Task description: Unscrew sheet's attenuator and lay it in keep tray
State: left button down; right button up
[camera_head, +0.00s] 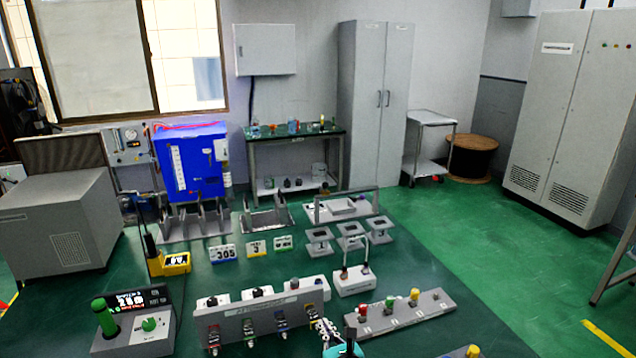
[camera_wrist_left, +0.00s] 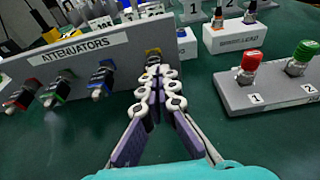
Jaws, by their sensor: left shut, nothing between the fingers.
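The grey attenuator panel (camera_head: 262,316), lettered ATTENUATORS in the left wrist view (camera_wrist_left: 82,55), carries several dark attenuators with coloured bands. The red-banded attenuator (camera_wrist_left: 22,95), green-banded attenuator (camera_wrist_left: 55,93) and blue-banded attenuator (camera_wrist_left: 102,80) are plain in the left wrist view. A yellow-banded attenuator (camera_wrist_left: 153,55) is partly hidden behind my fingers. My left gripper (camera_wrist_left: 158,84) is shut and empty in front of it; contact cannot be told. It also shows in the head view (camera_head: 327,328), by the panel's right end. I cannot tell which tray is the keep tray. My right gripper is out of view.
A grey base with red, green and yellow caps (camera_head: 405,314) lies to the right. A white block with a cable loop (camera_head: 352,281) stands behind. Number cards (camera_head: 223,253), a grey tray (camera_head: 343,207) and a green-knobbed console (camera_head: 134,325) share the green table.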

aim_at(311, 310)
pick_arm(q)
jog(key=shift+w+a, duration=0.35)
jog(key=shift+w, duration=0.75)
jog(key=shift+w+a, duration=0.35)
jog(key=shift+w, duration=0.7)
jog(key=shift+w+a, duration=0.35)
jog(key=shift+w, duration=0.75)
jog(key=shift+f, duration=0.15)
jog(key=shift+s+a, duration=0.15)
jog(key=shift+a, duration=0.45)
jog(key=shift+s+a, duration=0.2)
jog(key=shift+a, duration=0.15)
jog(key=shift+a, duration=0.1)
